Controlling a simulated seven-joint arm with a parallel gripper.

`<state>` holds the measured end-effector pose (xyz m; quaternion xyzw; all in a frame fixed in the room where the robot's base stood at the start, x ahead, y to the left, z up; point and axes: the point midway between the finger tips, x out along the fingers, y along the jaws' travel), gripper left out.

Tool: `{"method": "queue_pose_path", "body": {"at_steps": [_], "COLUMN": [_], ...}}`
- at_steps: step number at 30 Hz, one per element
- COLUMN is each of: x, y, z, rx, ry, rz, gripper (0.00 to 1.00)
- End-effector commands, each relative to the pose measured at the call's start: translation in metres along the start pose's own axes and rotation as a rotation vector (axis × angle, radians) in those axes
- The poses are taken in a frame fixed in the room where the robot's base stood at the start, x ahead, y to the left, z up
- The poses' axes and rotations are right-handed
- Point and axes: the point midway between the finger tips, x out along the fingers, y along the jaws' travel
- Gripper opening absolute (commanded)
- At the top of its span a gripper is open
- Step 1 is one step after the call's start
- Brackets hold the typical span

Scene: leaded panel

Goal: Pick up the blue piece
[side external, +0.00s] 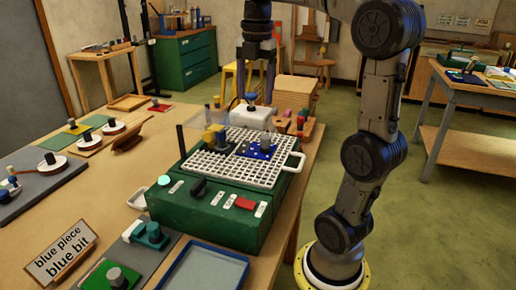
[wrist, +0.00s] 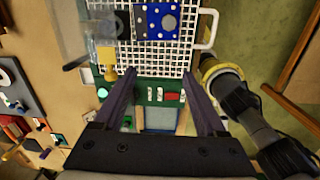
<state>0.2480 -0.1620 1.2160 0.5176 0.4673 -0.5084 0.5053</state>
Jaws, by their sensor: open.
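The blue piece (side external: 258,152) is a blue, speckled flat piece with a grey cylindrical knob. It lies on the white grid (side external: 205,165) on top of a green box. In the wrist view the blue piece (wrist: 153,31) shows at the top, beyond my fingertips, with white dots and a round grey knob. My gripper (side external: 256,92) hangs behind the grid in the side view, apart from the piece. In the wrist view my gripper (wrist: 161,76) has its two fingers wide apart with nothing between them.
The green box (side external: 210,215) has a front panel with switches. A blue-rimmed tray (side external: 205,270) lies before it. A sign (side external: 62,257) reads "blue piece blue bit". Wooden blocks (side external: 300,122) stand behind.

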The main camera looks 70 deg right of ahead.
Motion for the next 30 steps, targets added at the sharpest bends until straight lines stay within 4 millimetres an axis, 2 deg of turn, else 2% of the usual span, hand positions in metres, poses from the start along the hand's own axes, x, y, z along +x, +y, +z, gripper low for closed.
{"method": "queue_pose_path", "body": {"at_steps": [1,3,6,11,21,30], "x": [0.005,0.013,0.021,0.036,0.095,0.118], "y": [0.003,0.003,-0.001,-0.004,-0.007,-0.010], "z": [0.020,0.036,0.047,0.048,0.046,0.047], "rx": [0.053,0.098,0.133,0.142,0.141,0.142], "ry": [0.007,0.015,0.026,0.027,0.026,0.026], "rz": [-0.016,-0.033,-0.052,-0.054,-0.053,-0.052], "gripper": [0.74,0.74,0.74,0.74,0.74,0.74]}}
